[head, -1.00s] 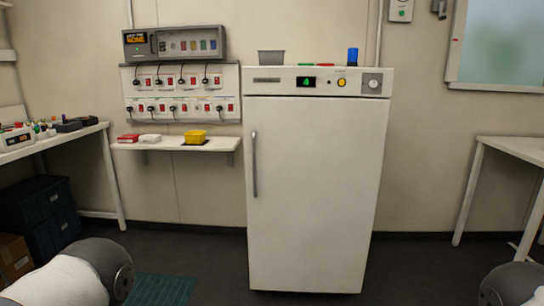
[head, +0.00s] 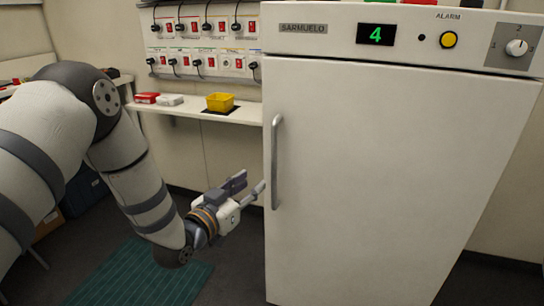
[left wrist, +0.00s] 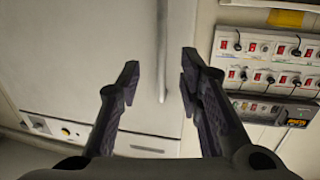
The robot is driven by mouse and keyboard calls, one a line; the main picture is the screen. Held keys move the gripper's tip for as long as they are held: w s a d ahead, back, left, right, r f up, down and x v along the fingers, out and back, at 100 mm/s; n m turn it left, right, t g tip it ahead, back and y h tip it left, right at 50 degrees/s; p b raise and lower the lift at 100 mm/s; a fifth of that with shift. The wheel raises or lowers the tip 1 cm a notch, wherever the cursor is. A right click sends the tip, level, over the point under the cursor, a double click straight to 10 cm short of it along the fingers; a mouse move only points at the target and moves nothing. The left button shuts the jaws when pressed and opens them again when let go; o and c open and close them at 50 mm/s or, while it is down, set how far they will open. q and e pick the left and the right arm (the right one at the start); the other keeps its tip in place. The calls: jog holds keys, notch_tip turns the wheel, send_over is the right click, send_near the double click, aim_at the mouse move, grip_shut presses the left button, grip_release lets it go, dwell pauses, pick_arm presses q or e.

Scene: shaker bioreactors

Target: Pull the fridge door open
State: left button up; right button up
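The white fridge (head: 390,170) fills the right half of the head view, its door closed. Its vertical metal handle (head: 275,150) is on the door's left edge. My left gripper (head: 253,181) is open and empty, just left of the handle's lower half in the head view. In the left wrist view, which shows the room upside down, the handle (left wrist: 162,45) lies in line with the space between the open fingers (left wrist: 160,75). I cannot tell how deep it is between them. My right gripper is not in view.
A wall shelf (head: 225,112) left of the fridge holds a yellow bin (head: 220,102) and small red and white boxes. Switch panels (head: 205,45) hang above it. A green mat (head: 145,275) lies on the floor below my left arm. The floor before the door looks clear.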

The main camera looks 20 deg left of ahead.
aim_at(273, 158)
pick_arm(q)
jog(key=shift+t, duration=0.3)
jog(key=x, duration=0.4)
jog(key=b+x, duration=0.1)
jog(key=x, duration=0.3)
jog(key=r+b+x, duration=0.1)
jog(key=x, duration=0.2)
jog(key=shift+w, duration=0.45)
jog(key=shift+w+d+r, duration=0.1)
jog(key=shift+w+r, duration=0.05)
jog(key=shift+w, duration=0.35)
jog(key=shift+r, duration=0.1)
grip_shut()
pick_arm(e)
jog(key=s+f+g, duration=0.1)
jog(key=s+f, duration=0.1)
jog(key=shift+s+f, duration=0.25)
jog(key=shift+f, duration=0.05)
